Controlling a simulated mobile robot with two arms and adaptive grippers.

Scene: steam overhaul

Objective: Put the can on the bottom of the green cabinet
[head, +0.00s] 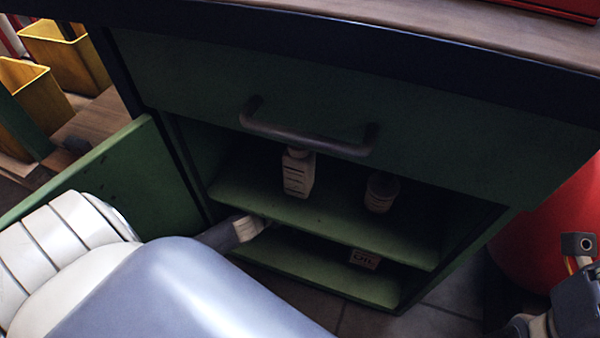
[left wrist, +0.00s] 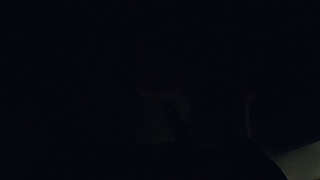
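The green cabinet (head: 322,224) stands with its lower compartment open below a closed drawer. A pale, labelled object (head: 364,259), perhaps the can, shows low in the space under the middle shelf. Its upper part is hidden by the shelf edge. My left arm reaches into that lower space from the left, its pale wrist part (head: 248,228) at the opening. The left fingers are hidden under the shelf. The left wrist view is nearly black, with only faint shapes, so I cannot tell whether they hold the object. The end of my right arm is at the lower right corner, fingertips unseen.
A pale bottle (head: 298,173) and a smaller container (head: 381,192) stand on the middle shelf. The drawer handle (head: 305,130) juts out above. The green door (head: 125,180) is open at left. Yellow bins (head: 68,62) are at the far left, a red rounded object (head: 545,235) at right.

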